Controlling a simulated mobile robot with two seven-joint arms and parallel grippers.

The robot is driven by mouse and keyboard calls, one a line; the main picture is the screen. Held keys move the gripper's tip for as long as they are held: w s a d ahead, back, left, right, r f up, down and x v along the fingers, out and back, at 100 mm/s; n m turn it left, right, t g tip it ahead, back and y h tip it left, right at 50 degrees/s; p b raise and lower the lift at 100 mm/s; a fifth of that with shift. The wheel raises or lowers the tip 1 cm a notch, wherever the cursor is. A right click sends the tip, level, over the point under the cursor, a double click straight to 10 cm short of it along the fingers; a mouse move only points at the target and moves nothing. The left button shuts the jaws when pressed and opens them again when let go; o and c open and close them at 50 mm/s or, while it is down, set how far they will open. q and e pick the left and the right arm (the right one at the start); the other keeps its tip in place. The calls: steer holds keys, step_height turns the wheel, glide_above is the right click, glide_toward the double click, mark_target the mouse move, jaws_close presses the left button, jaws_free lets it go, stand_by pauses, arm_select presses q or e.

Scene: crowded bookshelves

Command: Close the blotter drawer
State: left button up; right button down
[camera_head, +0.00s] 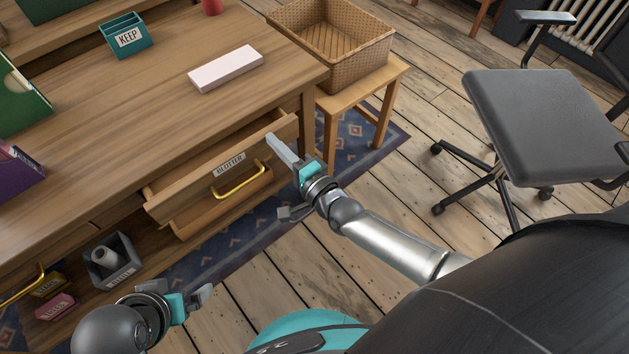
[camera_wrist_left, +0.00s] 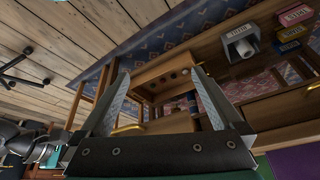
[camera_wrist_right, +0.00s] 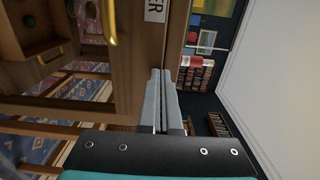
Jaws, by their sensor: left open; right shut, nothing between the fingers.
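The blotter drawer (camera_head: 190,184) is pulled out of the desk. Its front carries a BLOTTER label (camera_head: 230,163) and a brass handle (camera_head: 238,183). My right gripper (camera_head: 273,141) is shut and empty at the right part of the drawer front; I cannot tell whether it touches. In the right wrist view the shut fingertips (camera_wrist_right: 160,73) lie close to the wooden front, with the brass handle (camera_wrist_right: 110,22) and the label's end (camera_wrist_right: 157,10) beyond. My left gripper (camera_head: 203,294) is open and empty, low in front of the desk, and its spread fingers show in the left wrist view (camera_wrist_left: 160,80).
A wicker basket (camera_head: 330,80) stands on a small wooden table (camera_head: 385,80) right of the desk. A pale box (camera_head: 226,68) and a teal KEEP box (camera_head: 124,36) are on the desktop. A grey bin (camera_head: 122,262) stands low at left. An office chair (camera_head: 540,120) is at right.

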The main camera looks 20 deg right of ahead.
mark_target(265, 133)
steer(key=b+x, duration=0.1)
steer(key=x, duration=0.2)
steer(key=shift+w+a, duration=0.1)
steer(key=shift+w, duration=0.2)
arm_select(q)
steer(key=shift+w+r, duration=0.2)
steer(key=shift+r, duration=0.3)
steer(key=shift+w+r, duration=0.2)
steer(key=shift+r, duration=0.3)
arm_select(e)
steer(key=shift+w, duration=0.2)
steer(key=shift+a, duration=0.1)
